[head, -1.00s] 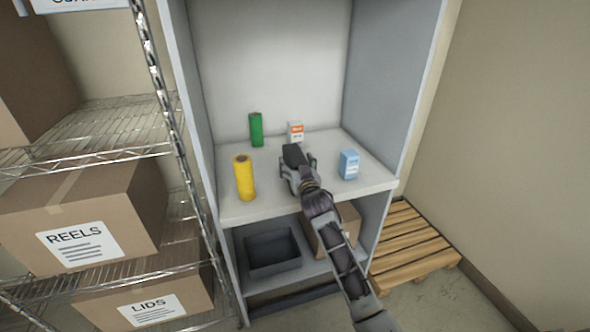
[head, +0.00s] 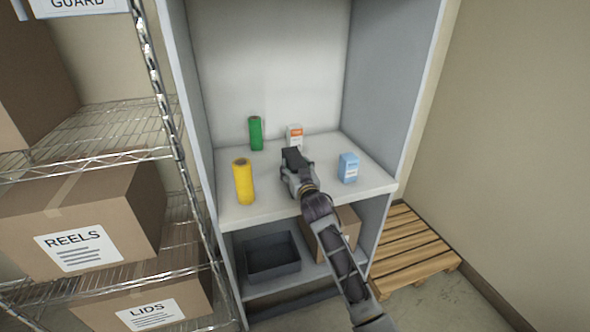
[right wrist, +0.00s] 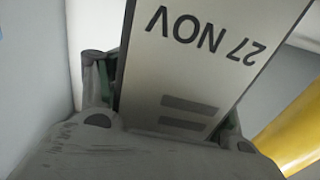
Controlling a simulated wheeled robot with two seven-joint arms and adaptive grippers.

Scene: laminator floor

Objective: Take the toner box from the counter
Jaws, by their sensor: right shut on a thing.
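The toner box appears to be the small white box with an orange band (head: 295,132) at the back middle of the counter (head: 262,205). My right gripper (head: 294,158) reaches over the counter and hides its lower part. In the right wrist view, my right gripper (right wrist: 165,95) is shut on a pale box (right wrist: 195,60) marked "27 NOV", upside down in the picture. It looks like the same box. The fingers lie along its two sides. Whether its base touches the counter is hidden. My left gripper is not in view.
A green cylinder (head: 256,134) and a yellow cylinder (head: 244,182) stand to the left, a light blue box (head: 348,168) to the right. Side panels (head: 390,90) flank the counter. A wire shelf (head: 95,140) with cartons is at left, a wooden pallet (head: 410,250) at right.

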